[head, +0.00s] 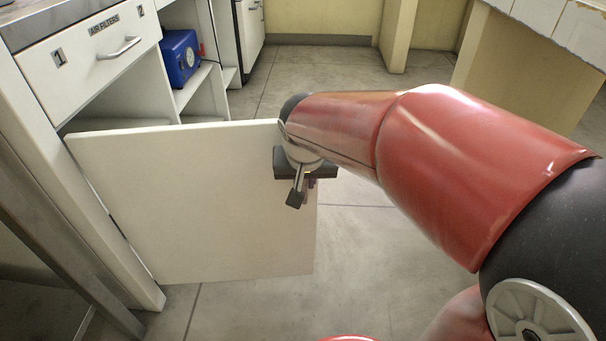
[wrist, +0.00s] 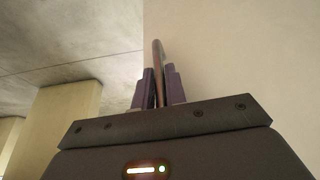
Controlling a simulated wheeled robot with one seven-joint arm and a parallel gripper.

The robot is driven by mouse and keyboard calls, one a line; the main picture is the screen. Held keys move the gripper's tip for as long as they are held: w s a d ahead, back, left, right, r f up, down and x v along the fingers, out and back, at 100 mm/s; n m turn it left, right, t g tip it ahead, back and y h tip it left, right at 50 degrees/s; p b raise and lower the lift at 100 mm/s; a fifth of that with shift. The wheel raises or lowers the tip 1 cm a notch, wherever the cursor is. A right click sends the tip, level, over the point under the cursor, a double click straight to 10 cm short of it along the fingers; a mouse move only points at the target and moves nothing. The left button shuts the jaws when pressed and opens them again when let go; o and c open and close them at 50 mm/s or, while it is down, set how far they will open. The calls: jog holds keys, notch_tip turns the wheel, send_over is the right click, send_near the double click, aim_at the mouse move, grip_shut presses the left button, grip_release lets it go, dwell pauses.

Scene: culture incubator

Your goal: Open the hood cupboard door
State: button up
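The cream cupboard door (head: 190,205) is swung wide open on its hinge at the left, below a drawer, and stands out from the cabinet over the floor. My gripper (head: 311,182) is at the door's free right edge, partly hidden by my own wrist. In the wrist view the two dark purple fingers (wrist: 158,90) stand close on either side of a thin curved bar, the door handle (wrist: 158,62). They appear shut on it. The door face (wrist: 235,60) fills the right of that view.
The drawer (head: 95,55) labelled "AIR FILTERS" is shut above the opening. A blue box (head: 180,58) sits on a shelf (head: 193,88) in the cabinet. A metal leg (head: 60,235) stands at left. The floor (head: 345,240) right of the door is clear.

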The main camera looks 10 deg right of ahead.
jog(key=o, duration=0.4)
jog(key=shift+c, duration=0.2)
jog(key=shift+r, duration=0.1)
jog(key=p+v, duration=0.2)
jog(key=v, duration=0.5)
jog(key=shift+r, duration=0.35)
jog(key=shift+s, duration=0.1)
jog(key=s+d+r+p, duration=0.3)
jog(key=s+p, duration=0.2)
jog(key=s, duration=0.2)
jog(key=s+d+r+n+t+p, duration=0.1)
jog(key=s+d+r+p, duration=0.2)
jog(key=s, duration=0.4)
jog(key=shift+d+r+n+y+p, duration=0.3)
jog(key=shift+r+p, duration=0.2)
jog(key=shift+p, duration=0.35)
